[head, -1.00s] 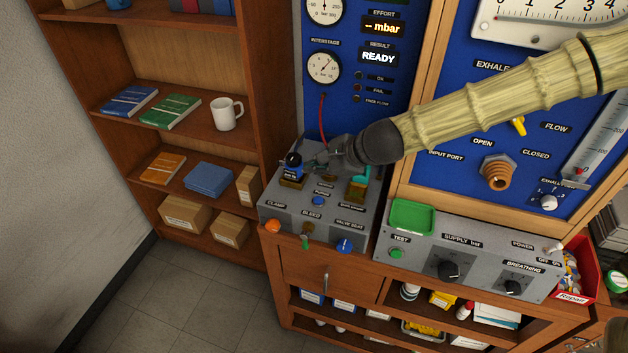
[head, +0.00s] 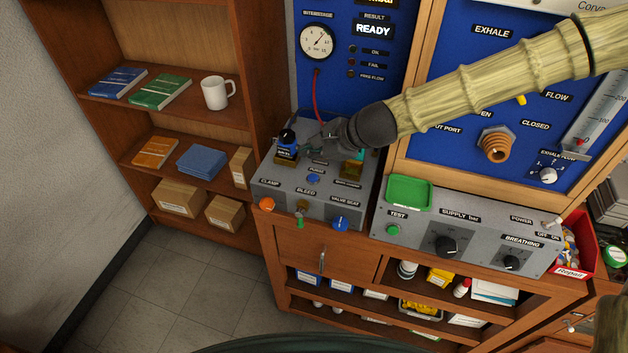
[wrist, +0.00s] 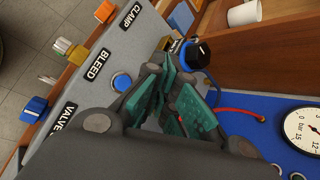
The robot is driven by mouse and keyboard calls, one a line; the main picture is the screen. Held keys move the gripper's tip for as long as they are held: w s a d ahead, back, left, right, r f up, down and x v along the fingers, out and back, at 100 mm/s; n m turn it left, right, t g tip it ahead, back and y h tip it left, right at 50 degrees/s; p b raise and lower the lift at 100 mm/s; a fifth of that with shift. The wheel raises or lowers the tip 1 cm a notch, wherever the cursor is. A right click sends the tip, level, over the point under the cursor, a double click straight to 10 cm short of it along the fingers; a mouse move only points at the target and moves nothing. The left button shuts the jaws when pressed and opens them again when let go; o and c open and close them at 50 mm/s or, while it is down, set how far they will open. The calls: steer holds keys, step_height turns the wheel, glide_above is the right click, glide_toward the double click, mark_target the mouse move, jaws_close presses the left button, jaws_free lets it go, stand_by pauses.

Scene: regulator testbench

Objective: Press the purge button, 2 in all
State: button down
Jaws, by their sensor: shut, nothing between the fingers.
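The purge button (head: 313,179) is a small round blue button on the sloped top of the grey bench box (head: 270,185), below its PURGE label. In the wrist view the blue button (wrist: 122,82) stands clear of the fingers, to their left. My gripper (head: 312,147) is shut and empty above the back of the box, behind the purge button and apart from it. The wrist view shows its teal finger pads (wrist: 172,80) close to the black-topped blue regulator (wrist: 198,54). Whether the fingers touch the regulator cannot be told.
The regulator (head: 287,143) stands at the box's back left, with a red hose (head: 317,98) behind. An orange clamp knob (head: 267,204), bleed knob (head: 301,215) and blue valve seat knob (head: 340,223) line the front. A green tray (head: 409,192) lies right. The display reads READY.

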mark_target(311, 179)
steer(key=shift+s+f+b, duration=0.3)
steer(key=shift+f+b, duration=0.1)
steer(key=shift+f, duration=0.2)
steer(key=f+b, duration=0.2)
steer(key=f, duration=0.1)
steer(key=shift+w+a+f, duration=0.15)
steer(key=shift+w, duration=0.25)
steer(key=shift+f, duration=0.25)
steer(key=shift+s+b, duration=0.25)
steer(key=shift+b, duration=0.15)
steer(key=shift+f, duration=0.1)
steer(key=shift+w, duration=0.15)
steer(key=shift+f, duration=0.1)
steer(key=shift+f+b, duration=0.3)
steer(key=shift+f, duration=0.05)
